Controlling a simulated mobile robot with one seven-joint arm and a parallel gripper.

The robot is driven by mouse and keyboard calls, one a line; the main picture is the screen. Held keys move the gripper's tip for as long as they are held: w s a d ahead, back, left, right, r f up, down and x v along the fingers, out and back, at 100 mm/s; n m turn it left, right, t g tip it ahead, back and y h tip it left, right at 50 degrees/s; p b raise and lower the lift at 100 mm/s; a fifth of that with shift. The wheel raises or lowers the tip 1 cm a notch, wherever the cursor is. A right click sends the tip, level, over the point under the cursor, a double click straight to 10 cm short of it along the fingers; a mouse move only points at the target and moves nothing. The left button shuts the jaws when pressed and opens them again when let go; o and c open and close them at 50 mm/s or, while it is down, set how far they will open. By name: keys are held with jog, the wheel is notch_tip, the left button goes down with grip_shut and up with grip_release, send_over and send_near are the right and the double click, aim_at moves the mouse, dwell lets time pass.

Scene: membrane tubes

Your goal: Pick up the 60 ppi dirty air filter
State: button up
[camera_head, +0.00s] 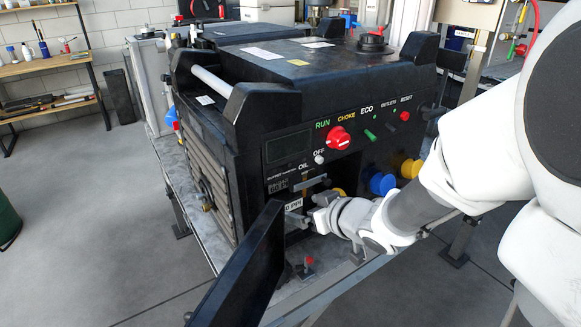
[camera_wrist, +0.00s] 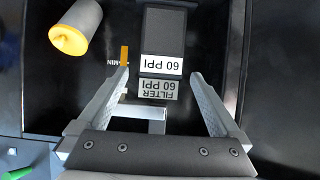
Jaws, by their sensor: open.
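The 60 ppi filter (camera_wrist: 163,30) is a dark grey, mesh-faced block with a white "60 PPI" label at its near end in the wrist view. A second label, "FILTER 60 PPI" (camera_wrist: 158,90), lies just below it. In the head view, a partly hidden white label (camera_head: 293,205) shows beside my gripper, inside the black generator's (camera_head: 290,90) open front compartment. My gripper (camera_wrist: 160,74) is open, its fingers on either side of the labels, with nothing held. It also shows in the head view (camera_head: 314,205), where the fingertips are hard to make out. Dirt on the filter cannot be made out.
A black door (camera_head: 235,265) stands open left of my gripper. A yellow-ended grey cylinder (camera_wrist: 76,27) and an orange marker (camera_wrist: 124,56) are close by. Blue (camera_head: 381,183) and yellow (camera_head: 411,168) outlet covers are on the right.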

aim_at(292, 200)
jog(key=b+x, duration=0.1)
jog(key=x, duration=0.1)
jog(key=b+x, duration=0.1)
jog(key=x, duration=0.1)
jog(key=shift+a+f, duration=0.15)
jog(key=shift+f, duration=0.25)
jog(key=shift+w+a+f, duration=0.1)
jog(key=shift+w+a, duration=0.15)
jog(key=shift+w, duration=0.1)
jog(key=c, duration=1.2)
jog(key=shift+r+p, duration=0.5)
jog(key=shift+r, duration=0.35)
jog(key=s+d+b, duration=0.3)
jog(key=s, duration=0.1)
jog(key=s+d+b, duration=0.3)
jog(key=s+b, duration=0.1)
jog(key=s, duration=0.1)
jog(key=s+d+b, duration=0.4)
jog(key=s, duration=0.1)
jog(key=shift+s+d+f, duration=0.1)
jog(key=shift+s+f, duration=0.05)
jog(key=shift+s, duration=0.1)
